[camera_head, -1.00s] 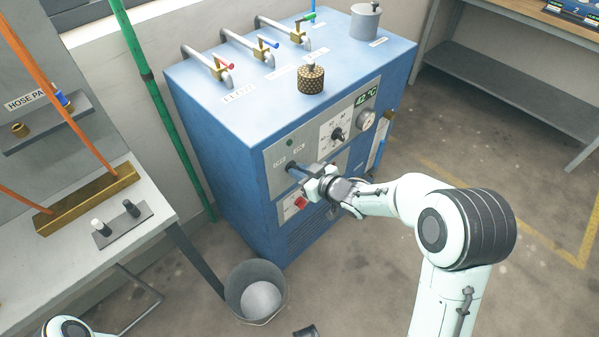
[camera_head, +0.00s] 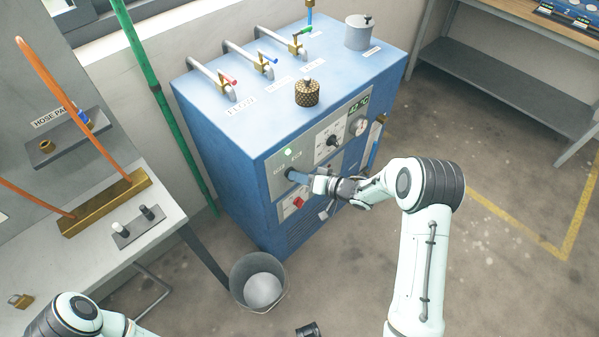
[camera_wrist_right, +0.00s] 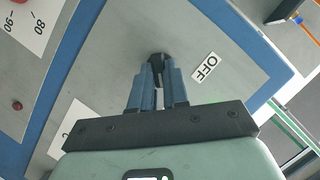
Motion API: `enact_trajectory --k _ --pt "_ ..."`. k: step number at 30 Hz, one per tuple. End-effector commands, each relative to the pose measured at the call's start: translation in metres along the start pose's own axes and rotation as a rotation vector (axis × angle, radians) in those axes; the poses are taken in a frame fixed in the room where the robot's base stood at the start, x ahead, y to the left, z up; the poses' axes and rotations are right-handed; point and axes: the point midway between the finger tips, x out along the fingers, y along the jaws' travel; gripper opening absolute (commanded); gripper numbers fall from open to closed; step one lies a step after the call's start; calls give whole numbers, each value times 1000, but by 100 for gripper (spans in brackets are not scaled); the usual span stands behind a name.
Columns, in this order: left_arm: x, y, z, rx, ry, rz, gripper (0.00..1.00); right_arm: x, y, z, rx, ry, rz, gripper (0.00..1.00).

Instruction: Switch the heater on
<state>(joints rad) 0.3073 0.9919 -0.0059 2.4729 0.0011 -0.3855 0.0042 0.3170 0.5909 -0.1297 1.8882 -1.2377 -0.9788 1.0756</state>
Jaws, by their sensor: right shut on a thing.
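The heater is a blue cabinet (camera_head: 225,150) with a grey control panel on its front. My right gripper (camera_head: 296,176) is at the left part of this panel, below a pale green lamp (camera_head: 288,152) that looks lit. In the right wrist view its blue fingers are shut on a black switch knob (camera_wrist_right: 158,62). An OFF label (camera_wrist_right: 205,68) lies to the right of the knob there. Another label (camera_wrist_right: 66,128) is partly hidden by the gripper. The fingers hide most of the knob in the head view.
The panel also has a red button (camera_head: 298,202), a dial (camera_head: 332,141), a gauge (camera_head: 358,126) and a temperature display (camera_head: 359,104). A bucket (camera_head: 282,305) stands on the floor in front. A grey bench (camera_head: 110,270) is at left. Floor at right is clear.

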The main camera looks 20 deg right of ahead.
Motion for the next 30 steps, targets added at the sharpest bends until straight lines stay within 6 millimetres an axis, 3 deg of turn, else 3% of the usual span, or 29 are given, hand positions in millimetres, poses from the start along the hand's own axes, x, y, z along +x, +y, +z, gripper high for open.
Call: enact_trajectory --k 20,21,23,30 --pt "-7 3 -1 1 3 1 44 2 -1 -2 54 6 -27 0" --pt "-7 3 -1 1 3 1 44 2 -1 -2 54 6 -27 25" --pt "-7 3 -1 1 3 1 44 2 -1 -2 54 6 -27 40" --pt "-7 3 -1 1 3 1 44 1 0 -1 53 3 -24 40"
